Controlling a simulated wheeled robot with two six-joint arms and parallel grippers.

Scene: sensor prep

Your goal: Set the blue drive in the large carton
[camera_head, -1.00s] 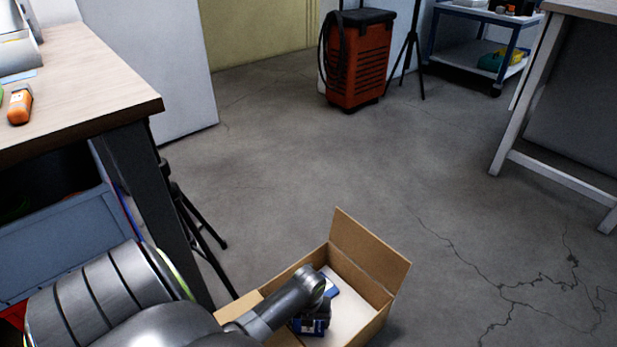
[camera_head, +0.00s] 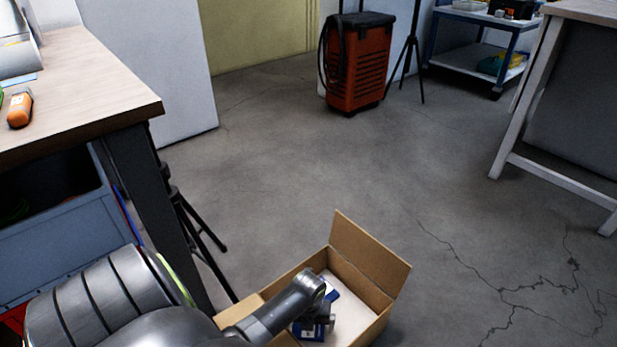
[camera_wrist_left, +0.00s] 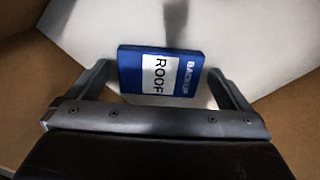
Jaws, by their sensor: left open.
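The blue drive (camera_wrist_left: 160,73) lies on the pale floor of the large carton in the left wrist view, its label reading ROOF and BACKUP. My left gripper (camera_wrist_left: 162,80) is open around it, with a gap between each finger and the drive. In the head view the open-topped carton (camera_head: 369,254) stands on the floor at the bottom centre. My left arm reaches into it, and my left gripper (camera_head: 320,318) is low inside. Blue parts of the drive (camera_head: 309,331) show beside the gripper; the rest is hidden by my arm. My right gripper is out of view.
A wooden-topped bench (camera_head: 85,90) with an orange item (camera_head: 19,110) stands at the left, with a tripod (camera_head: 200,220) beside its leg. An orange machine (camera_head: 358,65) and a blue cart (camera_head: 475,55) stand at the back. The floor right of the carton is clear.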

